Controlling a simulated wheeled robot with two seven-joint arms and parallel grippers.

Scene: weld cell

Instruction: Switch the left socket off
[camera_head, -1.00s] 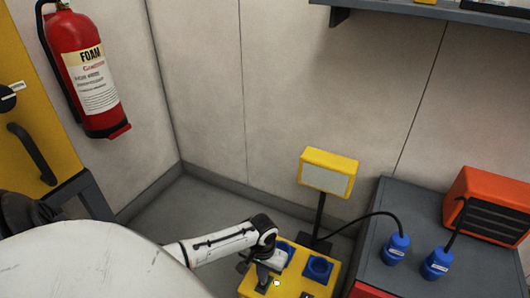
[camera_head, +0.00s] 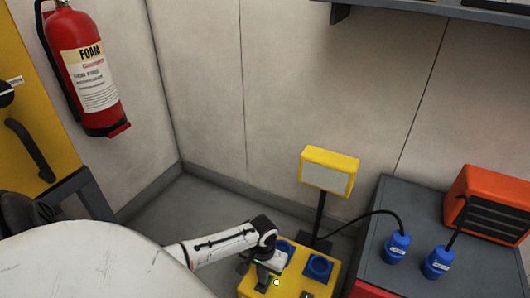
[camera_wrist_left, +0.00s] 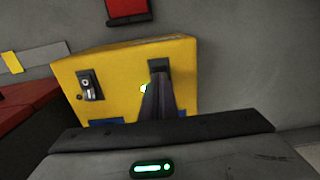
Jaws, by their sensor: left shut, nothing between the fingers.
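The yellow socket box (camera_head: 324,285) stands low at the bottom of the head view. The left blue socket (camera_head: 288,248) is partly hidden by my left arm; the right blue socket (camera_head: 318,267) is clear. My left gripper (camera_head: 262,282) points down at the box, shut and empty, just in front of the left socket. In the left wrist view, its fingers (camera_wrist_left: 160,100) reach to a dark switch (camera_wrist_left: 159,65) and hide most of it; contact cannot be told. A small pale lamp (camera_wrist_left: 144,88) is beside the fingers. Another switch (camera_wrist_left: 89,85) with a metal lever is farther left.
A yellow-framed panel on a post (camera_head: 328,172) stands behind the box. Two blue plugs (camera_head: 396,248) with black cables sit on the grey-topped cabinet (camera_head: 375,275) to the right, beside an orange unit (camera_head: 490,190). A red extinguisher (camera_head: 85,75) hangs at left.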

